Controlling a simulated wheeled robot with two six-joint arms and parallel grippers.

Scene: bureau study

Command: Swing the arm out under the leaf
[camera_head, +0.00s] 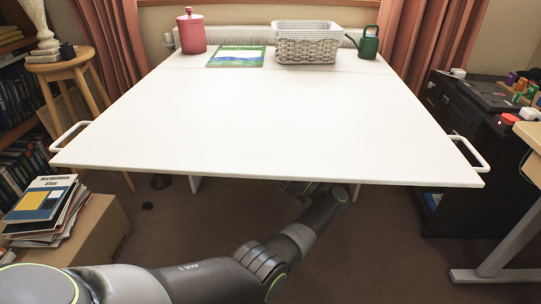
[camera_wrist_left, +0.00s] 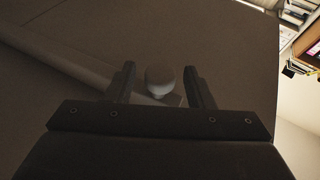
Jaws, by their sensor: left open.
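The white table leaf (camera_head: 270,125) extends level toward me, with a seam to the fixed top near the back. My left arm reaches under its front edge, and the left gripper (camera_wrist_left: 158,82) is under the leaf, largely hidden in the head view. In the left wrist view its two dark fingers are apart, open. A pale round knob (camera_wrist_left: 160,80) shows between the fingertips; I cannot tell whether they touch it. A dim flat bar (camera_wrist_left: 75,68), likely the support arm, runs diagonally to the knob along the dark surface. My right gripper is not in view.
A pink canister (camera_head: 191,33), a green-blue picture (camera_head: 237,57), a woven basket (camera_head: 306,47) and a green watering can (camera_head: 368,44) stand at the back. White side handles (camera_head: 69,136) stick out. A box with books (camera_head: 48,205) is at left, a black cabinet (camera_head: 470,150) at right.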

